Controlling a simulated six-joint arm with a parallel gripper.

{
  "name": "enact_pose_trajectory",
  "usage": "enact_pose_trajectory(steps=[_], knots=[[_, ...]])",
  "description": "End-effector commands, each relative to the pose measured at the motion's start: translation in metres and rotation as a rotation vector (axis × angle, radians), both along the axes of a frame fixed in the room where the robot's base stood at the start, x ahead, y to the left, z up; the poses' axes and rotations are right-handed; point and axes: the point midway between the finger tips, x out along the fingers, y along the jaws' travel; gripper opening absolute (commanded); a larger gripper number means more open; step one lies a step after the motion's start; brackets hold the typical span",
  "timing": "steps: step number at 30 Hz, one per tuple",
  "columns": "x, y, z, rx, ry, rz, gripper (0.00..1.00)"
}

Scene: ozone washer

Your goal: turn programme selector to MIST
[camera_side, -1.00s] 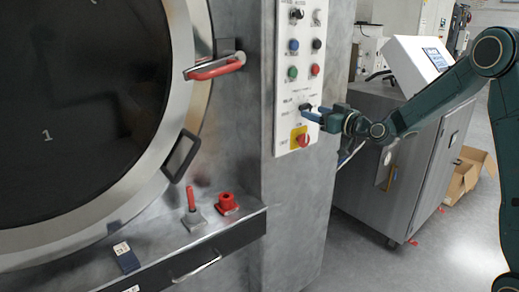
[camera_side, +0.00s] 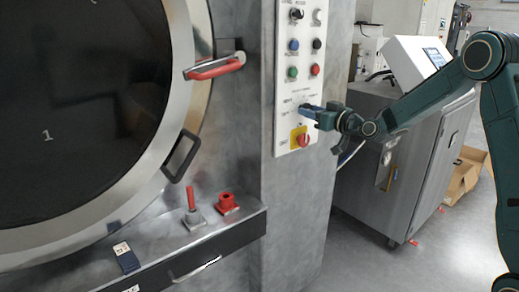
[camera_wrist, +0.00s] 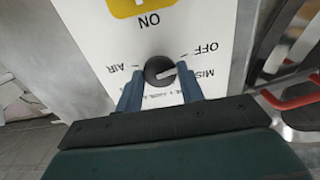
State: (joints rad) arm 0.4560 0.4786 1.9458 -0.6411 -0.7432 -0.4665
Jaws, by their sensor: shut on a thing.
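The programme selector (camera_wrist: 160,70) is a round dark knob with a pale pointer line on the white control panel. In the wrist view, which shows the panel upside down, the pointer aims right and slightly up, on the OFF and MIST side. AIR (camera_wrist: 123,67) is printed to the left, OFF (camera_wrist: 207,48) to the upper right and MIST (camera_wrist: 206,73) to the right. My gripper (camera_wrist: 160,90) is shut on the selector, with one blue finger on each side. In the side view my gripper (camera_side: 308,108) reaches the panel and hides most of the knob.
A red rotary switch on a yellow plate (camera_side: 299,138) sits just below the selector. Several coloured buttons and small knobs are above it. The washer's red door handle (camera_side: 215,68) juts out to the left. A grey cabinet (camera_side: 405,150) stands behind my arm.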

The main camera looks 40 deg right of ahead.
Motion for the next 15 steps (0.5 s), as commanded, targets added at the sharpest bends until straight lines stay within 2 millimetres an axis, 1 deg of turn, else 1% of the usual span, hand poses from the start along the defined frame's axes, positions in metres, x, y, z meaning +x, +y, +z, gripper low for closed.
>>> enact_pose_trajectory(steps=[8, 15], knots=[[-0.0002, 0.0001, 0.0, 0.051, 0.0, 0.0, 0.15], [-0.0003, 0.0, 0.0, 0.182, 0.0, 0.0, 0.15]])
